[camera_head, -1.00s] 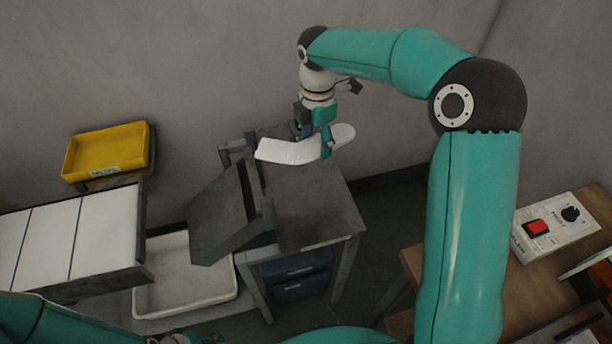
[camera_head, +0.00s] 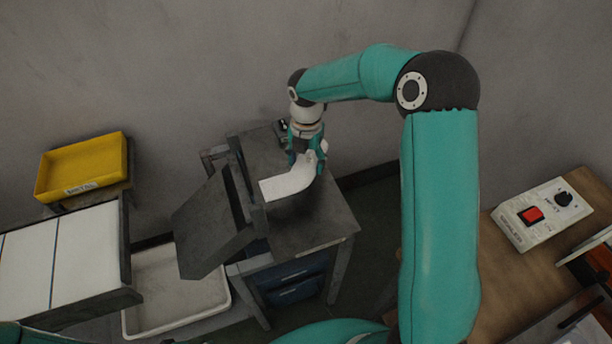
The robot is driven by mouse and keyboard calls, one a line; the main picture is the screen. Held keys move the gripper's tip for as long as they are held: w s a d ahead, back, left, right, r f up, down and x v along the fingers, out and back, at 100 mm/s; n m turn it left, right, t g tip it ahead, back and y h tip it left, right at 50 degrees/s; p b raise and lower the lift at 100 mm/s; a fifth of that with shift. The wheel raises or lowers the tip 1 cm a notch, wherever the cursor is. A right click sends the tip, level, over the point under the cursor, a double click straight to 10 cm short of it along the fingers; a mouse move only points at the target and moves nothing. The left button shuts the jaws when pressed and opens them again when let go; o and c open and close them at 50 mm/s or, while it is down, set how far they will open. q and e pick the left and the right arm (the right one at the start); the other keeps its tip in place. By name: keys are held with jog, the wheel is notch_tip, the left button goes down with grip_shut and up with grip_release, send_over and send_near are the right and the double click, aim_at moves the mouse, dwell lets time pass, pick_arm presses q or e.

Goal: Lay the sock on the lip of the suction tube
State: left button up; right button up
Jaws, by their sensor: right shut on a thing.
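The white sock (camera_head: 285,185) is in my right gripper (camera_head: 306,158), which is shut on it near its right-hand end. The sock's flat free end reaches left and down, over the grey metal stand (camera_head: 318,226). Part of the sock is hidden by the fingers. I cannot tell whether it touches the stand. A dark grey tilted panel (camera_head: 205,222) is at the stand's left side, left of the sock. I cannot pick out the suction tube's lip for certain. My left gripper is not in view.
A yellow tray (camera_head: 82,166) sits at the left, behind a white-topped table (camera_head: 75,250). A white bin (camera_head: 175,290) is on the lower left. A control box with a red switch (camera_head: 530,215) lies on the wooden bench at the right. Bare wall stands behind.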

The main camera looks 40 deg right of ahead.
aim_at(306, 165)
jog(key=shift+f, duration=3.45)
jog(key=shift+f, duration=0.1)
jog(key=o, duration=0.9)
notch_tip(306, 165, up, 12)
jog(key=shift+r, duration=0.1)
